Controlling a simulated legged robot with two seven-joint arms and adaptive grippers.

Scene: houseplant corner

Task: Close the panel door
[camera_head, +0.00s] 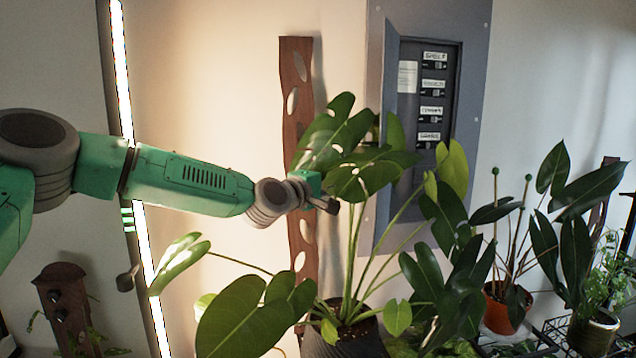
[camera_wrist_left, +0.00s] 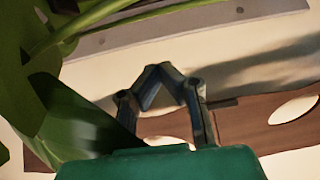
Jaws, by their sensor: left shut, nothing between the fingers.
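The grey electrical panel (camera_head: 378,48) is on the wall right of centre. Its door (camera_head: 391,85) stands open on the left side, seen nearly edge-on, with labelled breaker switches (camera_head: 432,85) exposed in the recess. Leaves hide the lower part of the door. My left gripper (camera_head: 333,206) is left of and below the door, apart from it, close to the leaves of a large plant. In the left wrist view its fingers (camera_wrist_left: 160,70) meet at the tips with nothing between them; a grey panel edge (camera_wrist_left: 180,32) lies beyond. My right gripper is not in view.
A large potted plant (camera_head: 362,180) spreads in front of the panel's lower left. A brown board with oval holes (camera_head: 294,70) is on the wall behind my gripper. More potted plants (camera_head: 507,300) stand at right. The wall above my left arm is clear.

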